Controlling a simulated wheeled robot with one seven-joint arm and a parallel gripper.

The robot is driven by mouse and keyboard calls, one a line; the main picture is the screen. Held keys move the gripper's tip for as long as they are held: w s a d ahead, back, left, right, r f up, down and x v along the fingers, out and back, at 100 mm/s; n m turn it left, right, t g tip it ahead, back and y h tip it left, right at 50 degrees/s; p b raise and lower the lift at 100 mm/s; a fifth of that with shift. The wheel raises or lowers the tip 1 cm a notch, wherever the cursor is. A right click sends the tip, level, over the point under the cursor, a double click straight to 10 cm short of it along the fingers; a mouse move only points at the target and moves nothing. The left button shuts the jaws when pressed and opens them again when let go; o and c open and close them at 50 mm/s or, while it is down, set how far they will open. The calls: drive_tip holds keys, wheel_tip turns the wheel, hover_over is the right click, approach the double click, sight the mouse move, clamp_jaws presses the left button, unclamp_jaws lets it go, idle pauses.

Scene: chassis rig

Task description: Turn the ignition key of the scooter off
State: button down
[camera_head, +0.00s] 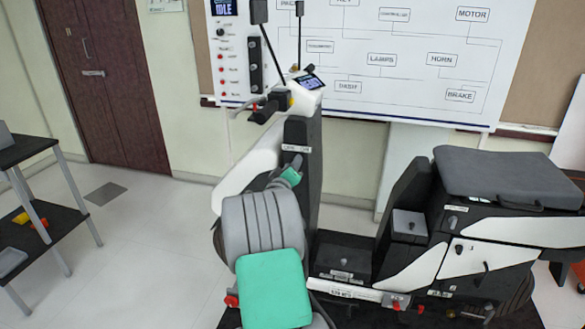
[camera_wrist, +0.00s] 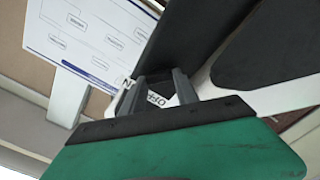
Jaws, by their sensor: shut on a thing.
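The scooter (camera_head: 480,225) stands upright in the head view, its dark front column (camera_head: 314,175) rising to the handlebar. A small white label (camera_head: 296,148) sits on that column. In the wrist view the label (camera_wrist: 172,101) shows part of "OFF" and "ON" behind the fingers. My gripper (camera_head: 297,160) reaches the column just below the label. In the wrist view my gripper (camera_wrist: 156,82) has its two dark fingers shut against the key area by the label. The ignition key itself is hidden between the fingers, so its angle cannot be told.
The handlebar and mirrors (camera_head: 270,105) rise above my gripper. The seat (camera_head: 505,177) is at right. A wiring board (camera_head: 400,60) hangs on the wall behind. A dark shelf table (camera_head: 28,152) stands at left, with clear floor (camera_head: 150,240) between.

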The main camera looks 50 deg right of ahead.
drive_tip(key=shift+f+n, duration=0.15)
drive_tip(key=shift+n, duration=4.15)
drive_tip(key=c, duration=0.9)
unclamp_jaws()
drive_tip(key=shift+a, duration=0.15)
drive_tip(key=b+v, duration=0.1)
drive_tip(key=v, duration=0.6)
drive_tip(key=shift+s+a, duration=0.15)
drive_tip(key=shift+a, duration=0.1)
